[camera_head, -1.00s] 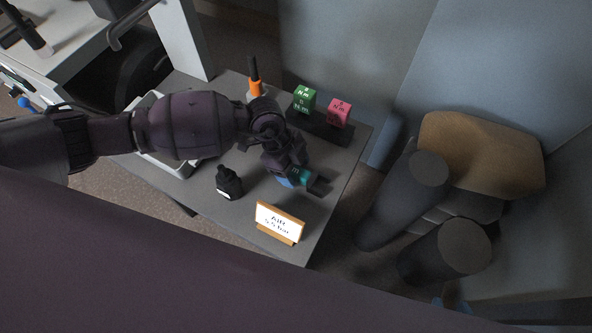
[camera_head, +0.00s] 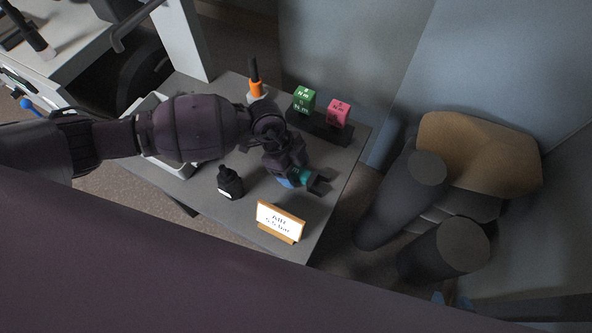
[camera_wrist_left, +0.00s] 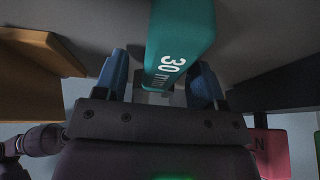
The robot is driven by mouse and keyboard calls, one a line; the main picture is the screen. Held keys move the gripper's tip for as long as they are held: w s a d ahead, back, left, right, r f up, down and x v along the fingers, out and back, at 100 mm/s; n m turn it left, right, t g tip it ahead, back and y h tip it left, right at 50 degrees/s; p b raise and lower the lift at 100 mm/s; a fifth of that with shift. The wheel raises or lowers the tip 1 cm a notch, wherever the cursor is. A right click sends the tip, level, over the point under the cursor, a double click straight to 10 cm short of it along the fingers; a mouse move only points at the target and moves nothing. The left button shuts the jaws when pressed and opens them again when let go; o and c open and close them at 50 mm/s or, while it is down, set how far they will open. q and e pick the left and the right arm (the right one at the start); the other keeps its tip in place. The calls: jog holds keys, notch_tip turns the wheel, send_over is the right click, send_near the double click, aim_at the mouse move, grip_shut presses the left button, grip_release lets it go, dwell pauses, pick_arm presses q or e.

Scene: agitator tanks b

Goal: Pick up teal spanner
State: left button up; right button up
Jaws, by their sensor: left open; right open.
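The teal spanner (camera_wrist_left: 180,40) shows large in the left wrist view, with white "30 mm" lettering on its side. In the head view a small part of it (camera_head: 305,174) shows beside my left gripper (camera_head: 297,180), over the grey table. My left gripper (camera_wrist_left: 163,82) is open, with one blue finger on each side of the spanner's near end. I cannot tell whether the fingers touch it. The arm and gripper hide part of the spanner in the head view.
A black bottle (camera_head: 229,183) and an "AIR" sign (camera_head: 280,221) stand near the gripper on the table (camera_head: 325,205). A green block (camera_head: 304,99) and a pink block (camera_head: 339,112) stand behind in a dark holder. An orange-and-black tool (camera_head: 256,82) is at the back.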

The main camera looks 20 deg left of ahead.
pick_arm(q)
jog(key=c, duration=0.6)
grip_shut()
pick_arm(e)
jog(key=shift+s+f, duration=0.15)
jog(key=shift+s, duration=0.3)
